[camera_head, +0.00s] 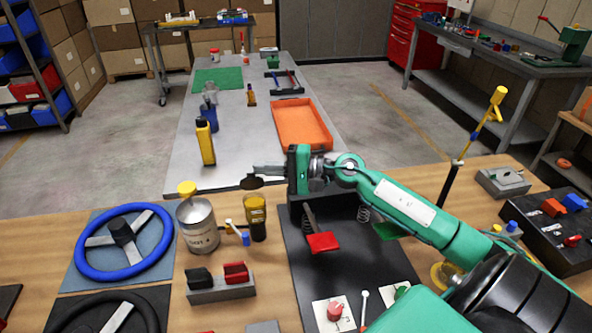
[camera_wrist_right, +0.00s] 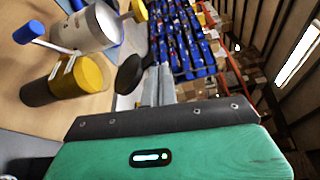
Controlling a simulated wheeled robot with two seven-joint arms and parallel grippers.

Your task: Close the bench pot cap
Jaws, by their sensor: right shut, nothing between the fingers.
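An amber pot with a dark lower part (camera_head: 257,222) stands upright on the wooden bench, right of a grey can. A dark round cap (camera_head: 252,183) stands raised above it, apart from its rim; whether a hinge joins them cannot be told. In the right wrist view the pot (camera_wrist_right: 92,73) lies left of the cap (camera_wrist_right: 131,73). My right gripper (camera_head: 258,169) is shut and empty, its fingertips level with the cap and close to it. The fingers (camera_wrist_right: 152,82) appear beside the cap; contact is unclear. My left gripper is out of view.
The grey can (camera_head: 200,236) with a yellow top (camera_head: 187,188) stands close on the left. A blue steering wheel (camera_head: 78,252), a block with red and black rockers (camera_head: 222,284) and a red pedal (camera_head: 323,242) surround the pot. Beyond the bench is a grey table (camera_head: 225,150).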

